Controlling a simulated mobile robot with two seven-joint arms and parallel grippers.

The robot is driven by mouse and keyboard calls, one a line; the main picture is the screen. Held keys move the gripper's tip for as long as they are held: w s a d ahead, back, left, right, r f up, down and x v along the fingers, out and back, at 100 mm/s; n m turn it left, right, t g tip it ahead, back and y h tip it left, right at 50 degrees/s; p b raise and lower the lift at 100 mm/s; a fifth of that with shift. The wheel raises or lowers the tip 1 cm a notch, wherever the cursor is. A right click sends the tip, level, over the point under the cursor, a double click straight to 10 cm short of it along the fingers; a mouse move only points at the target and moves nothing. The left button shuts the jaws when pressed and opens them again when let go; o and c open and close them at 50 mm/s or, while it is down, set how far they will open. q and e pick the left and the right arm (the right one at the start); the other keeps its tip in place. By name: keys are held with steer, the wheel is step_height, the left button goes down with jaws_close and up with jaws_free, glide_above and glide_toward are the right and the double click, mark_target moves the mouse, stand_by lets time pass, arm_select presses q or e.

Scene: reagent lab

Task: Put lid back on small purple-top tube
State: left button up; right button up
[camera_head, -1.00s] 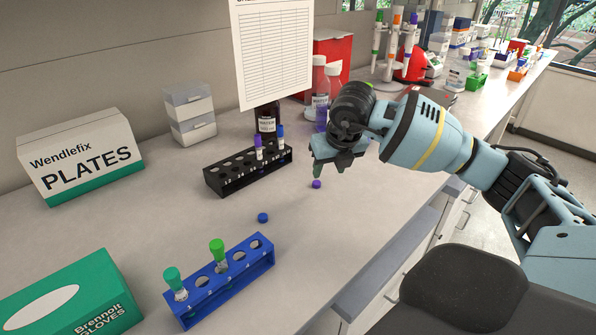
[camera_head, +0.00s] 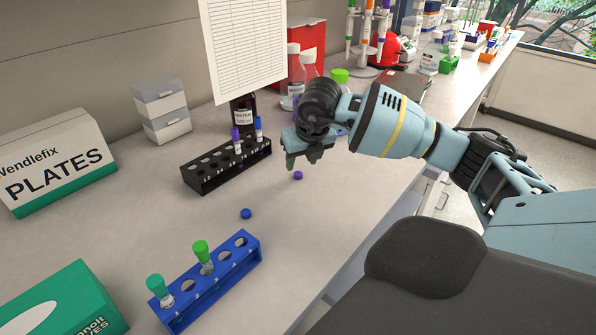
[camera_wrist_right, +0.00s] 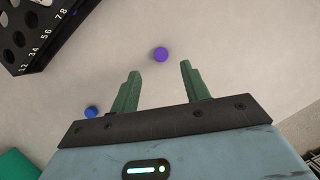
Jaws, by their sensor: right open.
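A small purple lid (camera_head: 298,175) lies loose on the bench, and it also shows in the right wrist view (camera_wrist_right: 160,54). My right gripper (camera_head: 303,160) is open and empty above the bench, close to the purple lid. In the wrist view the lid appears just beyond the gap between the green fingertips (camera_wrist_right: 160,74), not touched by them. A purple-marked tube (camera_head: 237,143) stands upright in the black rack (camera_head: 205,178), beside a blue-marked tube (camera_head: 259,132). Whether their tops are open is too small to tell. My left gripper is not in view.
A blue lid (camera_head: 246,214) lies loose on the bench. A blue rack (camera_head: 222,283) in front holds two green-capped tubes. A brown bottle (camera_head: 243,115) stands behind the black rack. The bench around the purple lid is clear; its front edge is to the right.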

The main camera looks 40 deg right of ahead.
mark_target(299, 174)
steer(key=shift+x, duration=2.55)
steer(key=shift+d, duration=0.1)
jaws_close()
